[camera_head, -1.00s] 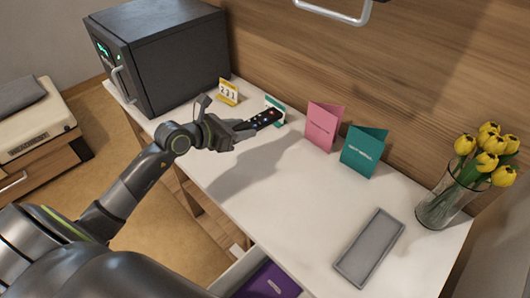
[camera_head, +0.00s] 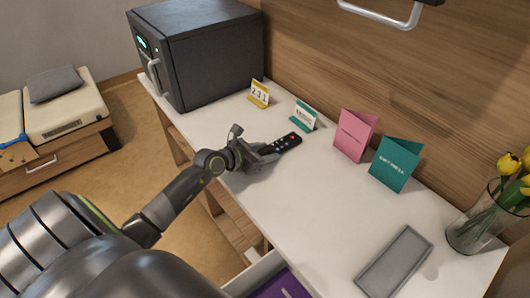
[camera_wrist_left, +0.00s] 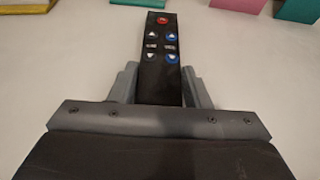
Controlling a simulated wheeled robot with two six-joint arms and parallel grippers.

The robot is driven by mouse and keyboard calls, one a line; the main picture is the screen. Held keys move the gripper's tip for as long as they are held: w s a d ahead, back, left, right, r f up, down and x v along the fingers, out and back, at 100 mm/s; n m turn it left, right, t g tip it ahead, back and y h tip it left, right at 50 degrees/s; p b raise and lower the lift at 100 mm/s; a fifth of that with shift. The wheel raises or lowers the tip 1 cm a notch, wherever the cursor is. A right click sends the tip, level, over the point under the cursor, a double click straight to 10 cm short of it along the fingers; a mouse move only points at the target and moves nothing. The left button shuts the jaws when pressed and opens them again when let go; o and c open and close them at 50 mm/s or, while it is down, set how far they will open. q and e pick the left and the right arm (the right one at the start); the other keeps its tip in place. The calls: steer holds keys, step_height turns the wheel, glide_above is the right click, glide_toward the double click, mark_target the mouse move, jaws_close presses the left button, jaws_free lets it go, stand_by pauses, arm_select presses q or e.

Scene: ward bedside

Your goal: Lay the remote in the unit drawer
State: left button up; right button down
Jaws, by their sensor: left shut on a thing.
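The remote (camera_head: 287,142) is black with red, blue and white buttons. My left gripper (camera_head: 267,152) is shut on its near end, and the remote sticks out forward over the white worktop. In the left wrist view the remote (camera_wrist_left: 160,55) lies between the two fingers (camera_wrist_left: 160,88). I cannot tell whether it touches the worktop. The unit drawer (camera_head: 256,272) is open at the bottom of the head view, with a purple item (camera_head: 283,286) inside. My arm hides part of the drawer. My right gripper is not in view.
A dark safe-like box (camera_head: 205,55) stands at the back left. A yellow calendar (camera_head: 259,94), a small green-edged card (camera_head: 304,116), a pink card (camera_head: 355,135) and a teal card (camera_head: 395,163) stand along the back. A grey tray (camera_head: 396,262) and a tulip vase (camera_head: 476,222) are at the right.

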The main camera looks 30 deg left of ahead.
arm_select(q)
steer(key=o, duration=0.6)
steer(key=shift+f, duration=0.15)
steer(key=o, duration=0.4)
steer(key=shift+o, duration=0.2)
